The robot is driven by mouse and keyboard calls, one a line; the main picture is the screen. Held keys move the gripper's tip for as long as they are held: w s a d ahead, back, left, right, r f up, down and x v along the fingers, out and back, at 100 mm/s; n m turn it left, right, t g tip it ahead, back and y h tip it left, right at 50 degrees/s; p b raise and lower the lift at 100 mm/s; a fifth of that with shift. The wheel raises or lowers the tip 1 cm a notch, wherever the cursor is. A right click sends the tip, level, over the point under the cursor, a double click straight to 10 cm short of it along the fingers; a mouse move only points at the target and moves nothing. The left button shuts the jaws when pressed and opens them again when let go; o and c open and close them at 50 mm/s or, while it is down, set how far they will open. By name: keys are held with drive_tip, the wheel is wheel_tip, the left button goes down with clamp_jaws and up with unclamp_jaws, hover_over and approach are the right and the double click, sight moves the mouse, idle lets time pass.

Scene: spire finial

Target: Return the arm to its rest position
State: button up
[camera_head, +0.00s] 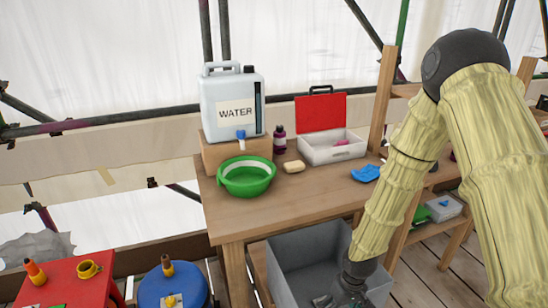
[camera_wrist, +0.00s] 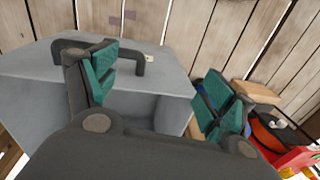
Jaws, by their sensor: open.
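My gripper (camera_head: 345,290) hangs low at the front of the wooden table, over the grey bin in the head view. In the wrist view my gripper (camera_wrist: 155,95) shows its two green-padded fingers spread wide apart with nothing between them. The grey bin (camera_wrist: 35,95) lies under and beyond the fingers, with a dark handle-like bar (camera_wrist: 142,64) at its far side. My arm, in a pale yellowish sleeve, bends down from the upper right of the head view. The lower tip of the gripper is partly cut off at the picture's bottom edge.
The wooden table (camera_head: 300,205) carries a water container (camera_head: 232,92), a green basin (camera_head: 245,177), soap (camera_head: 294,167), a dark bottle (camera_head: 279,140), an open red-lidded box (camera_head: 330,152) and a blue item (camera_head: 366,174). A red table (camera_head: 65,277) and blue stool (camera_head: 172,290) stand left.

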drive_tip(key=s+d+f+m, duration=0.1)
drive_tip(key=s+f, duration=0.3)
drive_tip(key=s, duration=0.5)
drive_tip(key=s+d+f+m+h, duration=0.1)
drive_tip(key=s+f, duration=0.3)
drive_tip(key=s, duration=0.5)
drive_tip(key=s+d+f+m, duration=0.15)
drive_tip(key=s+f, duration=0.25)
drive_tip(key=s, duration=0.5)
wheel_tip(320, 180, down, 23)
drive_tip(key=b, duration=2.2)
wheel_tip(320, 180, up, 26)
drive_tip(key=p, duration=2.5)
drive_tip(key=shift+w+f, duration=0.15)
